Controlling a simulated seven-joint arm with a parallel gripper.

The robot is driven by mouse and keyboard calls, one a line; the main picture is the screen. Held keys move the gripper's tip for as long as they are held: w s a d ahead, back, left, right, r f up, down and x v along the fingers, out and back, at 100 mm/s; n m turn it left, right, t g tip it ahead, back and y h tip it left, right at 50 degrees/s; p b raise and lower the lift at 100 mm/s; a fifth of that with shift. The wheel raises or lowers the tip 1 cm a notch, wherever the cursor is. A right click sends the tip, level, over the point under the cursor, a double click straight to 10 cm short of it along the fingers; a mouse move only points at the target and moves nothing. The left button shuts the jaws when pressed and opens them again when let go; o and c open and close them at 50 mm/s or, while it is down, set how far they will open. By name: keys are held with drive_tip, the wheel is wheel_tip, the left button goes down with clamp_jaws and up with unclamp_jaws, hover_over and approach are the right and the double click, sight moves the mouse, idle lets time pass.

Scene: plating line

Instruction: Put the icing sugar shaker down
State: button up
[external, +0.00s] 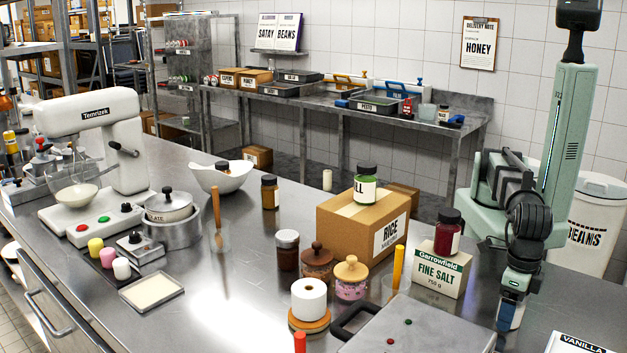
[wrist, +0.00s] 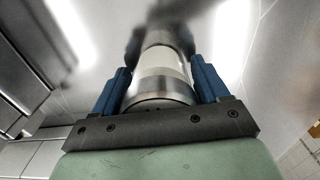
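The icing sugar shaker (wrist: 162,88) is a white cylinder with silver metal bands, seen between my fingers in the wrist view. My gripper (wrist: 160,68) has a blue finger on each side of it and appears shut on it. In the external view my gripper (external: 511,300) points down at the right end of the steel table, with a pale part of the shaker (external: 517,318) showing beside the blue fingers. The fingers hide the rest. I cannot tell whether the shaker's base touches the tabletop.
Left of my gripper stand a Fine Salt box (external: 440,272) with a dark red jar (external: 447,236) on it. A grey case (external: 410,330) lies in front, and a Vanilla card (external: 580,343) lies at lower right. Some bare steel tabletop (external: 550,290) shows right of my gripper.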

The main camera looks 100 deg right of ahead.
drive_tip(key=shift+o, duration=1.3)
wheel_tip(320, 180, up, 12)
drive_tip(key=shift+r, duration=0.15)
